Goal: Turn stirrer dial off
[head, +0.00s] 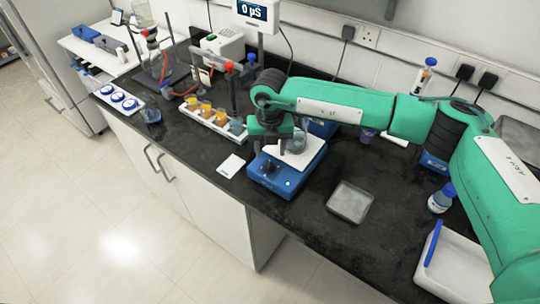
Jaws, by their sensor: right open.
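The blue stirrer (283,179) with a white top plate stands on the black bench near its front edge. Its dark dial (268,168) is on the front face, and a small green light shows to the right of it. A clear glass vessel (298,142) stands on the plate, partly covered by my arm. My right gripper (268,149) is open and points down, just above and behind the dial in the picture. No contact with the dial is visible. My left gripper is not in view.
A white rack with several amber-filled vessels (205,112) stands to the left. A white card (231,166) lies left of the stirrer, and a grey square dish (349,202) to its right. A blue-capped bottle (441,198) and white tray (462,262) are further right.

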